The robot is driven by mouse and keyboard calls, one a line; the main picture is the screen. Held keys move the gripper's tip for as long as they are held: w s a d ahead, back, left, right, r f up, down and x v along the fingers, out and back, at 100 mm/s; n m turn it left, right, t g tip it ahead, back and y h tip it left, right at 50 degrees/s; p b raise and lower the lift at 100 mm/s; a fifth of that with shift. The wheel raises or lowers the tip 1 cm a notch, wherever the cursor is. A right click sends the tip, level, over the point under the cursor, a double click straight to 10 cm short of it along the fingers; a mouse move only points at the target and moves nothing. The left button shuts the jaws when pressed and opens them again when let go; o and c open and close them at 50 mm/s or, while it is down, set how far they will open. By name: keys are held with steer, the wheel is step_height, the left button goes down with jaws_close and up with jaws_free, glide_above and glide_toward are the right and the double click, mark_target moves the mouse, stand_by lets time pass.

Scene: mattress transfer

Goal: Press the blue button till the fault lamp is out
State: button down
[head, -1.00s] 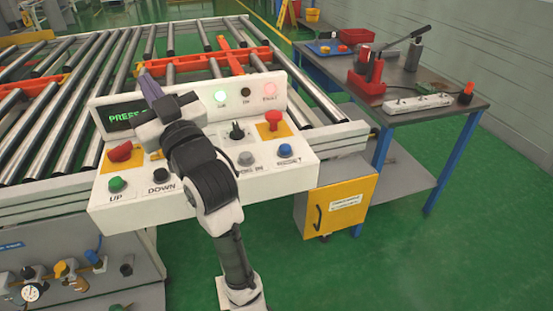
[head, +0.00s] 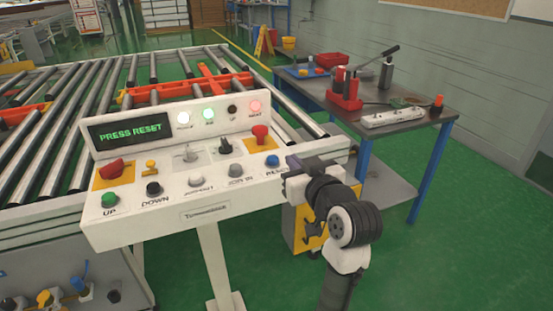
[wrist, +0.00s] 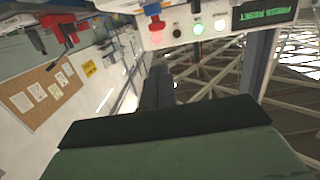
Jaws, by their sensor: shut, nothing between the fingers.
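The white control panel (head: 190,212) has a blue button (head: 272,160) at its right end, labelled RESET. The fault lamp (head: 256,108) at the right of the lamp row glows red; its glow also shows in the wrist view (wrist: 157,41). The screen (head: 130,131) reads PRESS RESET in green. My gripper (head: 293,168) is shut and empty, just right of the blue button in the head view. Its dark fingers (wrist: 157,92) show in the wrist view. Contact with the button is not visible, and the gap is hard to judge.
A red mushroom button (head: 260,132) on a yellow plate stands behind the blue one. Grey buttons (head: 236,171) lie to its left. A roller conveyor (head: 100,88) lies behind the panel. A workbench (head: 400,115) with a red press (head: 345,92) stands at the right.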

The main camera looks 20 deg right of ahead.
steer(key=p, duration=0.3)
glide_above(274, 162)
steer(key=s, duration=0.2)
steer(key=shift+s+f, duration=0.1)
steer(key=shift+f, duration=0.3)
steer(key=shift+w+d+f, duration=0.1)
steer(key=shift+w+f, duration=0.05)
steer(key=shift+f, duration=0.5)
steer(key=shift+w+f, duration=0.15)
steer(key=shift+f, duration=0.45)
steer(key=shift+w+f, duration=0.1)
steer(key=shift+f, duration=0.8)
steer(key=shift+f+b, duration=0.95)
steer(key=shift+f, duration=0.1)
steer(key=shift+r, duration=0.1)
